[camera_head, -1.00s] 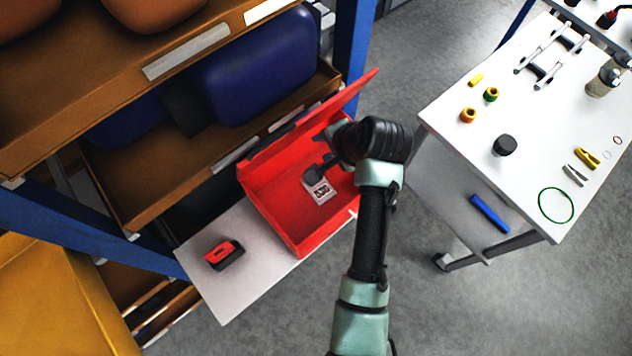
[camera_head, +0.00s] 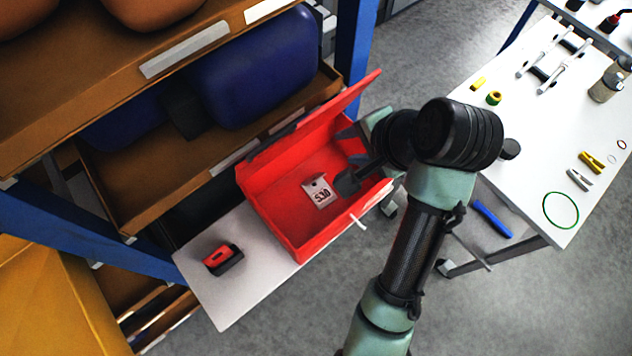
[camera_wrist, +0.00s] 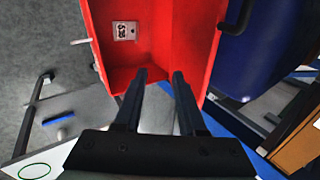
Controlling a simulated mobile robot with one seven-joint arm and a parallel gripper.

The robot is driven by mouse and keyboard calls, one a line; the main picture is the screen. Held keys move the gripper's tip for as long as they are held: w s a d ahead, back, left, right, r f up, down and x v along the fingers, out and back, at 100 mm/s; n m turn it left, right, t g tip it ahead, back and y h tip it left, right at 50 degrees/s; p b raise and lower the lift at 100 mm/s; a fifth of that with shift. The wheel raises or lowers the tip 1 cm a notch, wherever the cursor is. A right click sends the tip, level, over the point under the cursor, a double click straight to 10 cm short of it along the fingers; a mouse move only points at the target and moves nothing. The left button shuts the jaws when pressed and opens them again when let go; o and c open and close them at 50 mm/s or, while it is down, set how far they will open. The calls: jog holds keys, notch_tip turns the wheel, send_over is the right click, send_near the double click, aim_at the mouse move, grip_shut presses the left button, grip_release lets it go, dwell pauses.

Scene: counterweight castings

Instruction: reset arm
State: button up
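My gripper (camera_wrist: 158,78) is open, its two fingers apart with nothing between them in the wrist view. In the head view my gripper (camera_head: 350,160) is at the right end of the red open-topped box (camera_head: 275,212), partly hidden by my wrist. The red box also fills the top of the wrist view (camera_wrist: 165,35). A white tag marked 530 (camera_head: 320,192) lies on the box floor, apart from the fingers. It also shows in the wrist view (camera_wrist: 125,31).
The box stands on a white shelf board (camera_head: 215,290) beside a red and black object (camera_head: 222,258). Blue bins (camera_head: 255,70) sit on the rack behind. A white table (camera_head: 530,190) with several small tools stands at right. Grey floor lies between.

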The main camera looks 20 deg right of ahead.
jog(key=w+a+r+n+t+h, duration=0.1)
jog(key=w+a+r+n+t, duration=0.2)
jog(key=r, duration=0.6)
jog(key=w+a+r+n+t+h+b, duration=0.1)
jog(key=w+r+n+t, duration=0.3)
jog(key=r, duration=0.5)
jog(key=w+a+r+n+t+h, duration=0.15)
jog(key=w+r+t, duration=0.3)
jog(key=r, duration=0.45)
jog(key=s+a+r+n+t+y, duration=0.1)
jog(key=s+a+r+n+t, duration=0.2)
jog(key=r, duration=0.8)
jog(key=s+a+r+n+t+y+b, duration=0.1)
jog(key=s+a+r+n+t, duration=0.2)
jog(key=s+a+r+t, duration=0.3)
notch_tip(320, 180, up, 5)
jog(key=shift+s+a+n+t, duration=0.35)
jog(key=shift+s+a, duration=0.25)
jog(key=shift+s, duration=0.45)
jog(key=shift+f, duration=0.1)
